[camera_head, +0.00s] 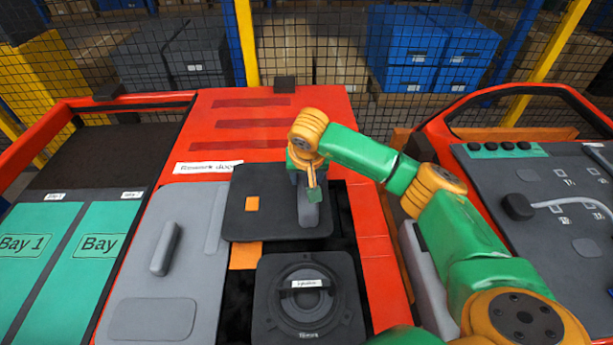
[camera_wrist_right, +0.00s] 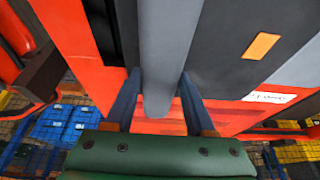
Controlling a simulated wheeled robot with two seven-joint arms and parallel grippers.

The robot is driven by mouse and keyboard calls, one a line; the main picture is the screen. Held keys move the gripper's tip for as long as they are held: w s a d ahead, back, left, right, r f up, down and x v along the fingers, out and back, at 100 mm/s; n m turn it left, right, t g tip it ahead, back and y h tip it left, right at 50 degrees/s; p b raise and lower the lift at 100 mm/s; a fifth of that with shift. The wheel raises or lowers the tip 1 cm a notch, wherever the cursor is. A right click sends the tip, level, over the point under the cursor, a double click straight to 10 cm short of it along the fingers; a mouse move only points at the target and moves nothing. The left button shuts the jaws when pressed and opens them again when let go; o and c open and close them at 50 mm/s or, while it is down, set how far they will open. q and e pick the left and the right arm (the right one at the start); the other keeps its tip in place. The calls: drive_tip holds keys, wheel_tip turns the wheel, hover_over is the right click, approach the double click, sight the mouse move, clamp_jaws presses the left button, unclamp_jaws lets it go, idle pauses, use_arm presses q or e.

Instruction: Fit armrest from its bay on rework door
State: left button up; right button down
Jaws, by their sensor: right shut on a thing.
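The rework door (camera_head: 366,230) is red and lies in the middle of the head view. A dark panel with an orange square, which looks like the armrest (camera_head: 262,222), lies over the door's upper middle, with a grey upright bar at its right side. My right gripper (camera_head: 310,192) is shut on this grey bar; in the right wrist view the bar (camera_wrist_right: 170,50) runs between both fingers. I cannot tell whether the panel touches the door or how it joins the bar. My left gripper is not in view.
A black speaker (camera_head: 307,325) sits just below the panel. A grey panel with a raised handle (camera_head: 165,249) covers the door's left side. Teal pads Bay 1 (camera_head: 32,258) and Bay 2 (camera_head: 85,275) show bare at far left. A second grey panel (camera_head: 545,190) stands at right.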

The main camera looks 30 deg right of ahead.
drive_tip(key=shift+f, duration=0.1)
drive_tip(key=shift+f+b, duration=0.5)
drive_tip(key=shift+b, duration=0.05)
idle(0.3)
drive_tip(key=shift+c, duration=0.8)
unclamp_jaws()
drive_tip(key=shift+s, duration=0.1)
drive_tip(key=shift+f, duration=0.1)
drive_tip(key=b+v, duration=0.1)
drive_tip(key=v, duration=0.6)
